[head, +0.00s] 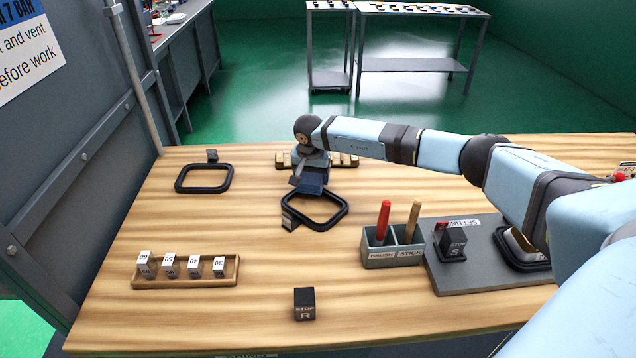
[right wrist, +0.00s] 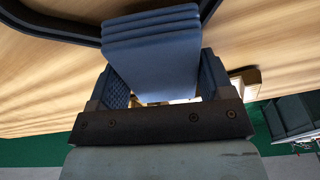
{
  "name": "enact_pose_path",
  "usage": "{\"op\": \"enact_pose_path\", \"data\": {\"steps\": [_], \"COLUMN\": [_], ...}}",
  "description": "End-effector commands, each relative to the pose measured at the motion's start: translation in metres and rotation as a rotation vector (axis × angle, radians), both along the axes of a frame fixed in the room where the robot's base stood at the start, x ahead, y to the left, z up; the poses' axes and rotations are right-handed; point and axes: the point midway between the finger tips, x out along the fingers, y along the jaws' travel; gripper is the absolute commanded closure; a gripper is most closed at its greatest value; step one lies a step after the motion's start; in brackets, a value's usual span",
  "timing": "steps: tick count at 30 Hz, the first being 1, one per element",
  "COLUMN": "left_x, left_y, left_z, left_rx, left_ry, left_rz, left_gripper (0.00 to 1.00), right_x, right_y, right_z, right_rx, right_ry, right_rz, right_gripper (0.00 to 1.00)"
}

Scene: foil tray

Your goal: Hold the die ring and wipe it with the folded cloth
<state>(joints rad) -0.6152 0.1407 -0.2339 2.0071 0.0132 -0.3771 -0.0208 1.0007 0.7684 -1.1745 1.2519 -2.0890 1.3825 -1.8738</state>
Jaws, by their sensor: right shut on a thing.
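My right gripper (head: 311,180) is shut on a blue folded cloth (right wrist: 155,60), whose layered edge sticks out beyond the fingers in the right wrist view. In the head view it is over the far side of a black rounded-square die ring (head: 343,214) on the wooden bench. The ring's edge also shows at the top of the right wrist view (right wrist: 60,25), close to the cloth; I cannot tell whether they touch. My left gripper is out of view.
Another black ring (head: 228,181) lies at left. A wooden rack (head: 187,280) holds several numbered blocks. A grey two-slot holder (head: 385,257) has red and tan sticks. A grey plate (head: 470,276) at right bears a third ring. A dark "STOP R" block (head: 304,303) stands in front.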

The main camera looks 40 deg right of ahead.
Motion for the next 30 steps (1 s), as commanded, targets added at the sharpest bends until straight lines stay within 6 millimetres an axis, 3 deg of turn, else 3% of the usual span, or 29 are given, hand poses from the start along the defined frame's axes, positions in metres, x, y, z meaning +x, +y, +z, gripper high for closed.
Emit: {"op": "enact_pose_path", "data": {"steps": [1,13,30], "left_x": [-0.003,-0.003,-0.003], "left_y": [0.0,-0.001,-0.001], "left_z": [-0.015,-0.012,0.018], "left_rx": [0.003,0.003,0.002], "left_ry": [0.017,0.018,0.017], "left_rz": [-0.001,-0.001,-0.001], "left_gripper": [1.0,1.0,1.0], "right_x": [0.003,0.004,0.004], "right_y": [0.001,0.001,0.0], "right_z": [-0.003,0.003,0.058], "right_rx": [0.0,-0.001,-0.001], "right_ry": [-0.001,-0.001,-0.001], "right_rz": [0.0,0.0,0.0], "right_gripper": [0.45,0.45,0.45]}}
